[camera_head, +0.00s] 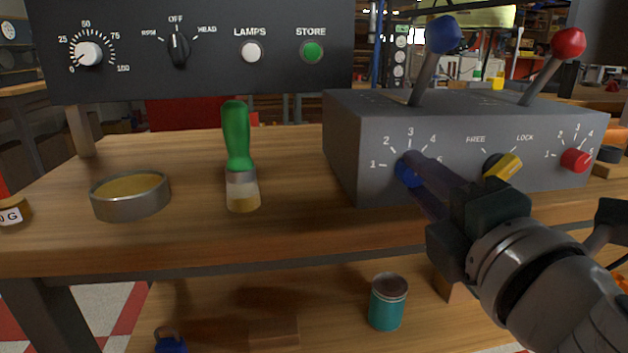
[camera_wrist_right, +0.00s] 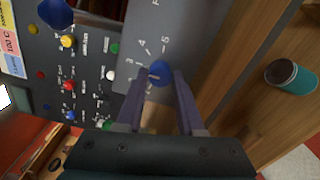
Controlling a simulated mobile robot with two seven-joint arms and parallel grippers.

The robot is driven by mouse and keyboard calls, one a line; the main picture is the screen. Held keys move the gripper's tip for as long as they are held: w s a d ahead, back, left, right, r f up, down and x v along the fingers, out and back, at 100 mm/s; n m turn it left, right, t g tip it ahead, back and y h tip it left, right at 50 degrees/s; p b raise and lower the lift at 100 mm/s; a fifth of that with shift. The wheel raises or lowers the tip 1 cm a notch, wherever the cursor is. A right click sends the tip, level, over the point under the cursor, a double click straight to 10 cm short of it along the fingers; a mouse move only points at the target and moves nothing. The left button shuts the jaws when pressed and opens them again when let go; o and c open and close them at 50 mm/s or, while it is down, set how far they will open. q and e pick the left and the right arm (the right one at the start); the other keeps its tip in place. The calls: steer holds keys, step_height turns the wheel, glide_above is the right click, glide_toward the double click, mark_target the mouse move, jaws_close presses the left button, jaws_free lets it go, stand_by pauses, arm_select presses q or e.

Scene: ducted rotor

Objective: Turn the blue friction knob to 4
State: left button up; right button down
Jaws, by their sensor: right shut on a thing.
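The blue friction knob (camera_head: 407,174) sits at the left of the grey lever box's front face, under a printed scale whose 1, 2, 3 and 4 show in the head view. My right gripper (camera_head: 414,170) reaches in from the lower right with its fingers on the knob. In the right wrist view the blue knob (camera_wrist_right: 160,74) lies between the two fingertips of my right gripper (camera_wrist_right: 161,78), which is shut on it. The knob's pointer is too small and covered to read. My left gripper is in neither view.
The grey lever box (camera_head: 345,150) carries a blue-topped lever (camera_head: 445,35), a red-topped lever (camera_head: 568,42), a yellow lock knob (camera_head: 503,166) and a red knob (camera_head: 575,160). A green-handled brush (camera_head: 237,140) and a round tin (camera_head: 130,206) stand on the bench. A teal can (camera_head: 387,305) is below.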

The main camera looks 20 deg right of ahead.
steer(key=m, duration=0.4)
steer(key=shift+m, duration=2)
steer(key=c, duration=0.5)
jaws_free()
steer(key=shift+r, duration=0.1)
